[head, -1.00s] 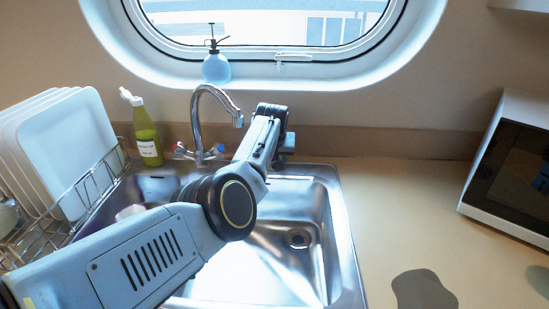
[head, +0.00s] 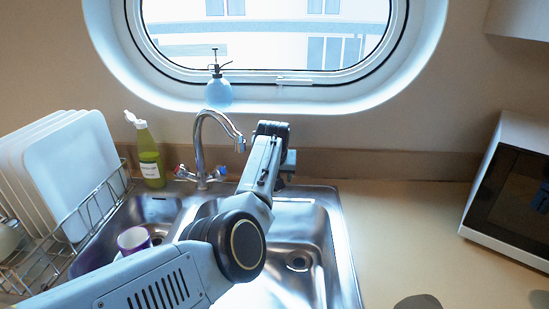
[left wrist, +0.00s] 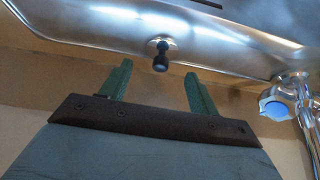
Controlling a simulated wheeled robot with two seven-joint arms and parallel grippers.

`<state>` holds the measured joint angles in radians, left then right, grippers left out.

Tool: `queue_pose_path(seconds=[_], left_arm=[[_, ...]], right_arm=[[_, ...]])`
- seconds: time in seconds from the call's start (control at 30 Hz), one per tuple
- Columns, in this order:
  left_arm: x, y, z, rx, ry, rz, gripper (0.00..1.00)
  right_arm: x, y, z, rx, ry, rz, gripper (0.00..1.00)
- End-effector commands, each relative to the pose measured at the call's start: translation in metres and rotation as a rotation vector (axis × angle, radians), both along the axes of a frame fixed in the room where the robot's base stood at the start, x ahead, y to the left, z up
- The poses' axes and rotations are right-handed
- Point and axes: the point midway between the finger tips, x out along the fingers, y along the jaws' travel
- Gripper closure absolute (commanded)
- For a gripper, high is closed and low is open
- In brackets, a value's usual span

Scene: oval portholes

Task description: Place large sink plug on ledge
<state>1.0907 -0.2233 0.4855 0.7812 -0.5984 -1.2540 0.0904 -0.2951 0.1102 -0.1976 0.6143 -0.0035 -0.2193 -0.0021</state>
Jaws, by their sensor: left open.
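A small dark knob on a round metal base (left wrist: 160,62) sits on the steel ledge of the sink in the left wrist view. It looks like a plug, though I cannot tell its size. My left gripper (left wrist: 157,70) is open, with green fingers spread apart and pointing toward the knob; nothing is held between them. In the head view my left gripper (head: 287,163) is at the back of the sink (head: 345,240), right of the tap, mostly hidden by my arm. The knob is hidden there. My right gripper is not in view.
The tap (head: 198,155) stands close left of my arm, with a blue handle (left wrist: 274,108). A green bottle (head: 150,155), dish rack (head: 95,210) and purple cup (head: 134,239) are left. The large basin has a drain (head: 298,261). The right counter (head: 400,220) is largely clear before the microwave (head: 510,185).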

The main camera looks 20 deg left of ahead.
Motion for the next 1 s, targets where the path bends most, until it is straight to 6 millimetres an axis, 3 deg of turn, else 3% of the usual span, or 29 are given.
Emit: queue_pose_path(seconds=[0.13, 0.5, 1.0], left_arm=[[-0.011, -0.004, 0.021, 0.000, -0.001, 0.001, 0.39], [-0.037, -0.011, 0.070, -0.001, -0.001, -0.001, 0.39], [-0.044, -0.013, 0.080, -0.001, 0.002, 0.000, 0.39]], right_arm=[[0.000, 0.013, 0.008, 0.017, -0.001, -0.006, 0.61], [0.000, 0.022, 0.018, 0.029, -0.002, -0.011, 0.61], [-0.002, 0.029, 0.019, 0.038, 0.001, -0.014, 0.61]])
